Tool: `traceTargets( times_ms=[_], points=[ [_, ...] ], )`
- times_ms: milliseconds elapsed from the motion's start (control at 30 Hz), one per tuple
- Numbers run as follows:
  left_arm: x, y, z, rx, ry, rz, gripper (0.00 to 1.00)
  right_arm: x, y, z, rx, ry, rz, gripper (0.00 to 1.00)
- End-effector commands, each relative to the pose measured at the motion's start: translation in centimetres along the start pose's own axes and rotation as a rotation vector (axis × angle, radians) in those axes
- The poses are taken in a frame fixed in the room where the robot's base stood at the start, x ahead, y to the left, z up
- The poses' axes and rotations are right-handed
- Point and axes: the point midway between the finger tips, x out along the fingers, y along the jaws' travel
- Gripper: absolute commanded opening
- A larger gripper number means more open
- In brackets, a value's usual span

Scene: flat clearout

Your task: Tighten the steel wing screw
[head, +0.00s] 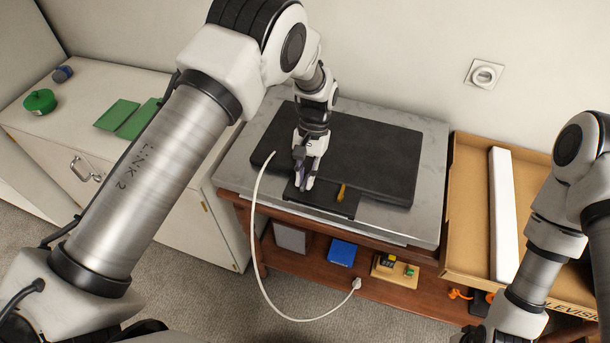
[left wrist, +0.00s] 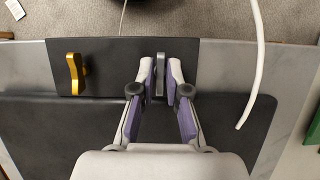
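The steel wing screw (left wrist: 160,76) stands on a dark plate (left wrist: 110,62) and shows edge-on between the fingertips of my left gripper (left wrist: 160,80) in the left wrist view. The fingers lie close on both sides of its wing; I cannot tell whether they press on it. In the head view my left gripper (head: 305,172) points down at the plate (head: 318,197) and hides the steel screw. A brass-coloured wing screw (left wrist: 74,74) stands on the same plate, apart from the gripper; it also shows in the head view (head: 341,192). My right gripper is out of view.
A black flat panel (head: 385,160) lies on the grey-topped table (head: 432,170). A white cable (head: 254,215) hangs over the front edge. A cardboard box (head: 463,200) with a white strip stands at the right. A cabinet (head: 55,125) with green items stands at the left.

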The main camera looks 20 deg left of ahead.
Motion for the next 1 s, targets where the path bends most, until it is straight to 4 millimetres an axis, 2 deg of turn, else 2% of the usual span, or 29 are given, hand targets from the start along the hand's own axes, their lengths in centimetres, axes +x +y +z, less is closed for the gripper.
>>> traceTargets(
  times_ms=[300, 433, 567, 800, 900, 1000],
  points=[
    [-0.1, 0.0, 0.0, 0.000, -0.001, 0.000, 0.33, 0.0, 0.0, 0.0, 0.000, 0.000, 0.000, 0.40],
    [-1.1, 0.0, 0.0, 0.000, 0.001, 0.000, 0.33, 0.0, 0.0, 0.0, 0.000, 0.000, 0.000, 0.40],
    [-3.9, 0.0, -0.1, 0.000, 0.003, 0.000, 0.33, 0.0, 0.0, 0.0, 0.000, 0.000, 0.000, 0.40],
    [-9.8, 0.0, -0.2, 0.000, 0.002, 0.000, 0.33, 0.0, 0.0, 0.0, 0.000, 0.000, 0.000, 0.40],
    [-11.3, 0.0, -0.2, 0.000, 0.000, 0.000, 0.33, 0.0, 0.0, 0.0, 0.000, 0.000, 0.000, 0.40],
    [-11.9, 0.0, -0.2, 0.000, -0.001, 0.000, 0.33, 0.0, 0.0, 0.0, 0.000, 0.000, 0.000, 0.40]
  ],
)
